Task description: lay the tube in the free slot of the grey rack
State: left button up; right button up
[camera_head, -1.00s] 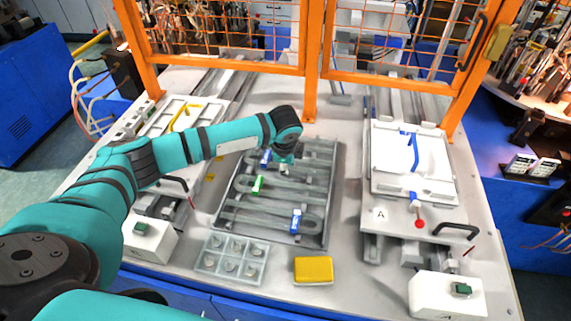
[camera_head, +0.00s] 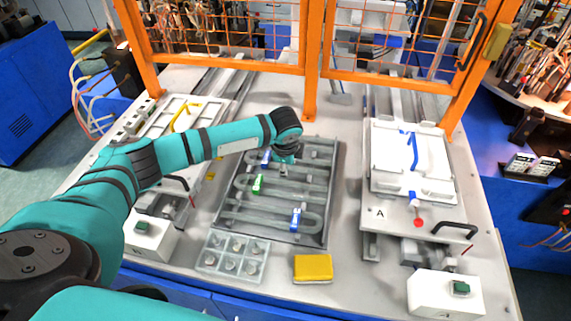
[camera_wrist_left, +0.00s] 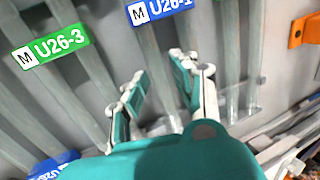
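The grey rack (camera_head: 328,165) lies at the table's centre and holds several U-shaped glass tubes. One tube has a green label U26-3 (camera_head: 257,184), also in the left wrist view (camera_wrist_left: 49,46). Another has a blue label U26-1 (camera_wrist_left: 158,8), at the rack's far part in the head view (camera_head: 266,157). A third has a blue label (camera_head: 296,218) near the front. My left gripper (camera_head: 285,165) is over the far part of the rack. In the left wrist view its fingers (camera_wrist_left: 160,95) are apart, with the U26-1 tube seen between them. Whether they touch it I cannot tell.
A divided clear tray (camera_head: 232,257) and a yellow sponge-like block (camera_head: 313,268) lie in front of the rack. A white fixture (camera_head: 410,170) stands to the right, and another fixture (camera_head: 180,120) to the left. An orange frame (camera_head: 310,75) rises behind the rack.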

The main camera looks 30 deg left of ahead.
pick_arm(q)
jog(key=shift+o, duration=1)
jog(key=v, duration=1.2)
